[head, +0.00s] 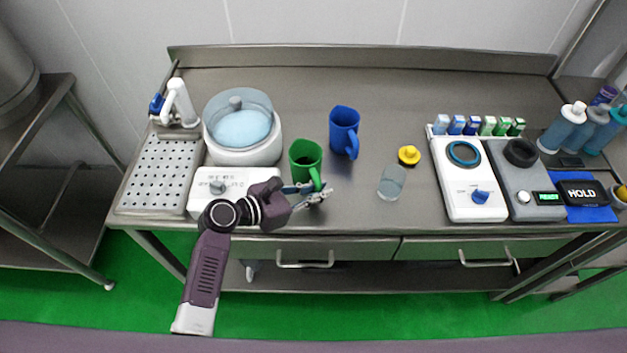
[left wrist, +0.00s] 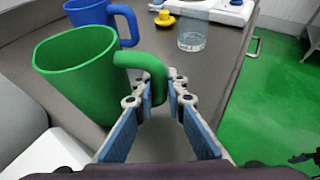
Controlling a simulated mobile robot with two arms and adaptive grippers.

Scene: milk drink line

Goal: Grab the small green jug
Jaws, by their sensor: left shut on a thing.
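The small green jug (head: 305,157) stands upright on the steel counter, just right of the white mixing machine. In the left wrist view the jug (left wrist: 82,75) is large at the left, with its handle pointing toward my fingers. My left gripper (head: 318,190) comes in from the front left at the jug's handle side. In the left wrist view its blue-padded fingers (left wrist: 164,95) stand on either side of the lower handle, shut on it. The inside bottom of the jug is hidden. My right gripper is in neither view.
A blue jug (head: 344,132) stands behind and right of the green one. A clear glass (head: 392,182) and a yellow-topped item (head: 408,155) are farther right. The white machine (head: 241,127) is close on the left. The counter's back middle is clear.

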